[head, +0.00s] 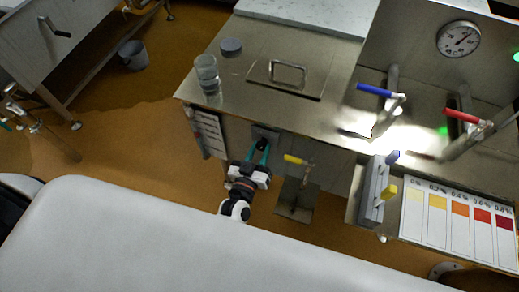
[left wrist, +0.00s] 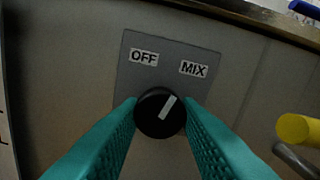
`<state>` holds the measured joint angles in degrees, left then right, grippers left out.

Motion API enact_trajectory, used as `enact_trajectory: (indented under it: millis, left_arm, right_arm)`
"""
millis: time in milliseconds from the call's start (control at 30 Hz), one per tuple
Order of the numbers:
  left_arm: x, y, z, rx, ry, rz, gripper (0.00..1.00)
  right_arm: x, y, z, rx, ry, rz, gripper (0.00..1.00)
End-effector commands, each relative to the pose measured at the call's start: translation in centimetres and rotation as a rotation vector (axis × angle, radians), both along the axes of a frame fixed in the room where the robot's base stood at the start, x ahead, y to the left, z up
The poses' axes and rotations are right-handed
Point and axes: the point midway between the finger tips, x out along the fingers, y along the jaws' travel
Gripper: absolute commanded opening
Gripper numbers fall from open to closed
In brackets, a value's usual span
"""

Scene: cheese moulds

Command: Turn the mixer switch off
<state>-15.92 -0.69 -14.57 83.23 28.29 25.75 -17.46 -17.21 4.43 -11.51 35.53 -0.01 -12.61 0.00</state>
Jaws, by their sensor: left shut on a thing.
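The mixer switch is a round black knob (left wrist: 160,113) on a grey plate (left wrist: 172,66) marked OFF on the left and MIX on the right. Its white pointer mark leans up and to the right, toward MIX. The teal fingers of my left gripper (left wrist: 160,120) are on both sides of the knob and shut on it. In the head view my left gripper (head: 258,155) reaches the front panel under the steel counter, with the knob (head: 262,144) between its fingertips. My right gripper is in neither view.
A yellow-handled valve (head: 294,159) sits just right of the switch; its yellow end (left wrist: 298,130) is near in the wrist view. The steel counter (head: 235,95) overhangs above, with a glass (head: 207,75) on it. A printed sheet (head: 209,133) hangs left. Open floor lies left.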

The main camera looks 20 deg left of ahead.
Motion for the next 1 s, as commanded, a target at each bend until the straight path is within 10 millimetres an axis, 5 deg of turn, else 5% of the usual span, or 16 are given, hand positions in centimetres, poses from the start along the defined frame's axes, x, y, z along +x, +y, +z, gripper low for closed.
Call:
enact_trajectory:
  millis: [600,1000]
  left_arm:
    - [0.0,-0.1,0.01,-0.565,0.019,-0.001,0.08]
    - [-0.01,-0.08,0.04,-0.785,0.027,0.0,0.08]
  right_arm:
    - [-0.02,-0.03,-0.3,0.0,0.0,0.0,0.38]
    - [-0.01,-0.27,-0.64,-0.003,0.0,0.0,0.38]
